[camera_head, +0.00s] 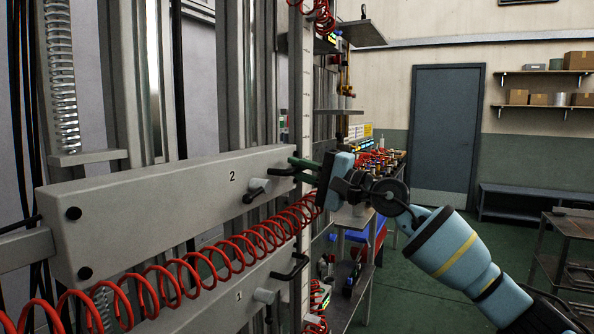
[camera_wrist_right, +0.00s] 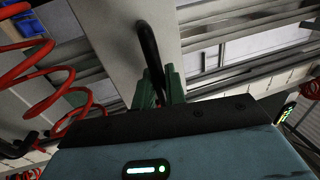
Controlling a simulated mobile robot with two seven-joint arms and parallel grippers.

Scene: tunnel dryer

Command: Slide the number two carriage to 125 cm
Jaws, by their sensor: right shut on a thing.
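The number two carriage (camera_head: 150,206) is a long grey box marked "2" in the head view, lying across the vertical rails. A small lever (camera_head: 257,189) is on its front face, and a black bar handle (camera_head: 280,172) is at its right end. My right gripper (camera_head: 298,167) has its green fingers at this handle. In the right wrist view the green fingers (camera_wrist_right: 160,88) are closed around the black handle (camera_wrist_right: 149,45). A pale vertical scale strip (camera_head: 307,90) stands beside the carriage's right end; its figures are too small to read. My left gripper is not in view.
The number one carriage (camera_head: 220,305) sits just below, with its own black handle (camera_head: 290,267). A red coiled hose (camera_head: 235,254) hangs across the front. Shelves with small goods (camera_head: 375,155) stand behind my right arm. Green floor is open toward the door (camera_head: 447,130).

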